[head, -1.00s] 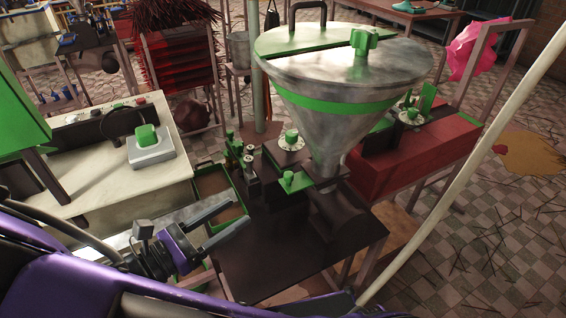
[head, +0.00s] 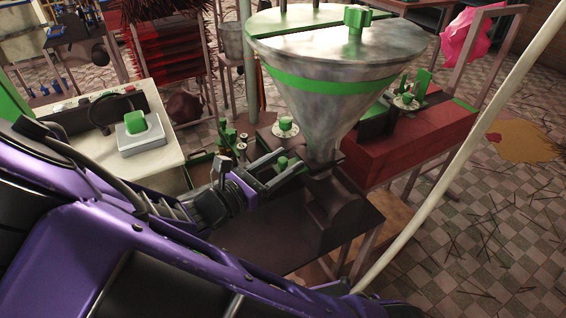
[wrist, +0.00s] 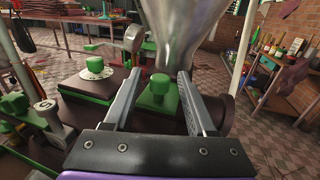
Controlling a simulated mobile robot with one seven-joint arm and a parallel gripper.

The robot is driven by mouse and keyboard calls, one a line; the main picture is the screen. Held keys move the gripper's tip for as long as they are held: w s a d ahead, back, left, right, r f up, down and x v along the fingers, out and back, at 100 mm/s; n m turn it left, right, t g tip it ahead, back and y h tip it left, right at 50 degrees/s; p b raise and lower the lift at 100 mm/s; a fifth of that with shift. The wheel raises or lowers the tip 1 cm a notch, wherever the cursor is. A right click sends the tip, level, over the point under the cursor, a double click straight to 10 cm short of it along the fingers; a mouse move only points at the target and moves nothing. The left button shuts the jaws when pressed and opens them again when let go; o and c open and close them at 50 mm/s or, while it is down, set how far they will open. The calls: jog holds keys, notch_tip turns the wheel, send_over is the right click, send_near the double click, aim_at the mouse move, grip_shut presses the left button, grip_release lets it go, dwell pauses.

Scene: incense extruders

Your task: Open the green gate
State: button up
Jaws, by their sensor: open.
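A green plate with a green knob (head: 282,163), which looks like the gate, sits at the base of the metal cone hopper (head: 325,115). In the wrist view the knob (wrist: 159,84) stands between my two fingers, with a gap on each side. My gripper (head: 291,161) is open and reaches over the black table (head: 265,238) toward the foot of the hopper. I cannot tell whether the fingers touch the plate. The fingers hide part of the plate in the head view.
A second green knob on a round pale disc (head: 285,127) stands just behind. A red box machine (head: 400,140) is to the right of the hopper. A white bench with a green button (head: 135,123) is at left. A pale pole (head: 455,170) crosses at right.

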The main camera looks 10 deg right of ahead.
grip_shut()
jog(key=shift+a, duration=0.1)
dwell(1.3)
